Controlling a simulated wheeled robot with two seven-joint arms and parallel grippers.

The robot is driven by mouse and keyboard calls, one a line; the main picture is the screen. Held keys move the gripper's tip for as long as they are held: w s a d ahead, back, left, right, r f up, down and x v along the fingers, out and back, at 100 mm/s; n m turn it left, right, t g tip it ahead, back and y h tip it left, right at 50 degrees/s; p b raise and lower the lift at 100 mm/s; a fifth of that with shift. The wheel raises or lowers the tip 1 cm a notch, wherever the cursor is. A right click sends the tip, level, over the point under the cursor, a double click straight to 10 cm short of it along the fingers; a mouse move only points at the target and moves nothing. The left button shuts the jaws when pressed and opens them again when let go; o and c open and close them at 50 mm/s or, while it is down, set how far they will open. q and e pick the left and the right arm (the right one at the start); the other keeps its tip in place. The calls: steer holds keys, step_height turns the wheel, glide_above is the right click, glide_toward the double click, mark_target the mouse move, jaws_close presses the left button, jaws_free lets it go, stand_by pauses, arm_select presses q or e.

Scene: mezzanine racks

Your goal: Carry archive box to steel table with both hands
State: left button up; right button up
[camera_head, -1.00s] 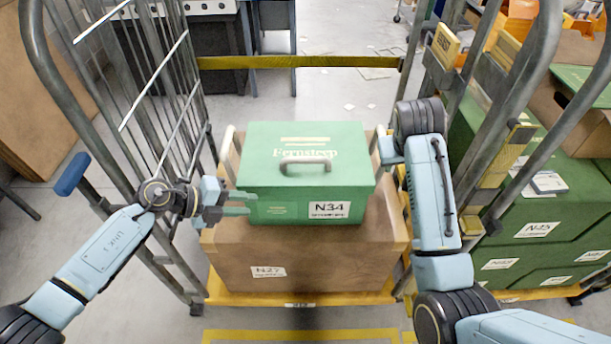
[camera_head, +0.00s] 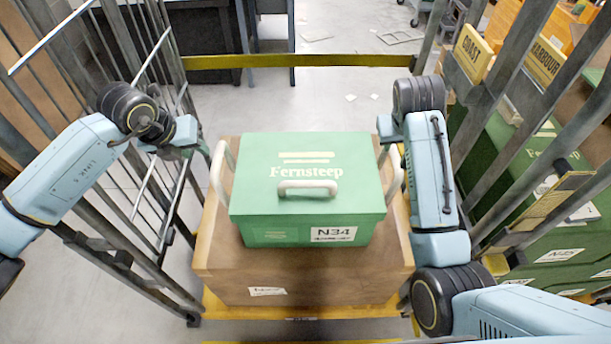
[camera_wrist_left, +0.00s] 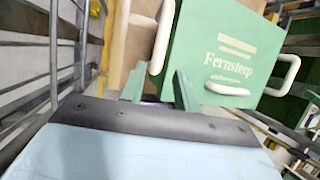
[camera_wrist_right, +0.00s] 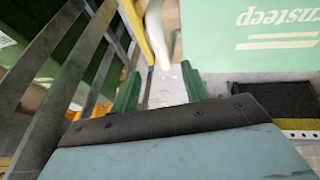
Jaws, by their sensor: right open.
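The green archive box (camera_head: 300,190), marked Fernsteep and N34, sits on a larger brown box (camera_head: 300,285) in a cage trolley. It has a white handle on its left side (camera_head: 220,172), one on its right side (camera_head: 396,172) and one at its front. My left gripper (camera_head: 190,150) is open, just left of the left handle; in the left wrist view its fingers (camera_wrist_left: 158,85) point toward that handle (camera_wrist_left: 162,38), holding nothing. My right gripper (camera_head: 385,148) is by the right handle; in the right wrist view its fingers (camera_wrist_right: 160,85) are apart, with the handle (camera_wrist_right: 178,35) ahead of them. No steel table is clearly identifiable.
Trolley bars (camera_head: 165,190) stand left and more bars (camera_head: 500,110) stand right, close to both arms. A yellow strap (camera_head: 300,61) crosses behind the box. Green N45 boxes (camera_head: 560,250) are at right. A dark bench (camera_head: 205,45) stands behind; open floor lies beyond the strap.

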mark_target(215, 162)
arm_select(q)
steer(key=x, duration=1.3)
steer(key=shift+w+d+f, duration=0.15)
steer(key=shift+w, duration=0.05)
arm_select(e)
steer(key=x, duration=1.3)
steer(key=shift+w+f, duration=0.15)
steer(key=shift+w, duration=0.05)
arm_select(q)
jaws_close()
arm_select(e)
steer(key=c, duration=0.7)
jaws_close()
